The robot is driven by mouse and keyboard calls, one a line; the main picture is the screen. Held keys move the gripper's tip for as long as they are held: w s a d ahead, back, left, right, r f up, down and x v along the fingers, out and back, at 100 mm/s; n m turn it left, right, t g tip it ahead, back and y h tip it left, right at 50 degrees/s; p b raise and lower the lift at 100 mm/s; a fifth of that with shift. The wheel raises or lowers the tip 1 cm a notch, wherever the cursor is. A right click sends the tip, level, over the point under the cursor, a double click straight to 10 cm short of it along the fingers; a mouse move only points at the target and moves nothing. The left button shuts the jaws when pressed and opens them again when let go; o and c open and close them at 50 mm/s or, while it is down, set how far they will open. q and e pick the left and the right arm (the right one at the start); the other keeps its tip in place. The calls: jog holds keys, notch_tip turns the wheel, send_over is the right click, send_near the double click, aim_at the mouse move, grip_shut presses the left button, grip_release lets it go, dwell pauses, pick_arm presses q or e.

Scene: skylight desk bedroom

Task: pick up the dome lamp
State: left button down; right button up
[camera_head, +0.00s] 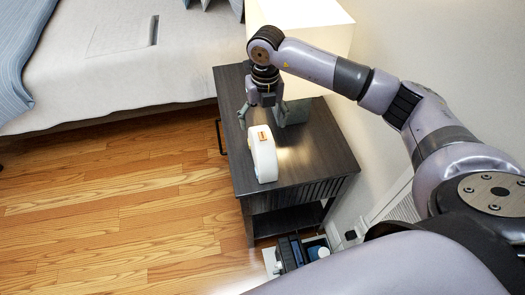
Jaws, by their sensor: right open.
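A large lamp with a glowing cream shade (318,28) stands at the back of the dark nightstand (318,150); its grey base (296,110) shows partly behind my gripper. A white rounded object (264,158) with an orange patch on top stands upright nearer the front. I cannot tell for sure which of the two is the dome lamp. My right gripper (263,116) points down over the nightstand, its fingers spread and empty, just above and behind the white object. My right arm hides part of the lamp. My left gripper is out of view.
A bed (120,60) with pale bedding stands at the left. The wooden floor (130,205) in front is clear. Several small items, including a dark one (290,253), sit low beside the nightstand. The wall (430,40) is close on the right.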

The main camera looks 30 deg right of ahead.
aim_at(265, 143)
jog(key=f+b, duration=0.2)
jog(key=f, duration=0.2)
jog(key=f+b, duration=0.3)
jog(key=f, duration=0.1)
jog(key=d+f+b, duration=0.1)
jog(key=f+b, duration=0.2)
jog(key=f, duration=0.1)
jog(key=shift+f, duration=0.15)
notch_tip(265, 143, down, 5)
jog(key=b, duration=0.4)
jog(key=shift+w+a, duration=0.15)
jog(key=shift+c, duration=0.4)
jog(key=c, duration=1.5)
jog(key=shift+c, duration=0.2)
jog(key=shift+r, duration=0.2)
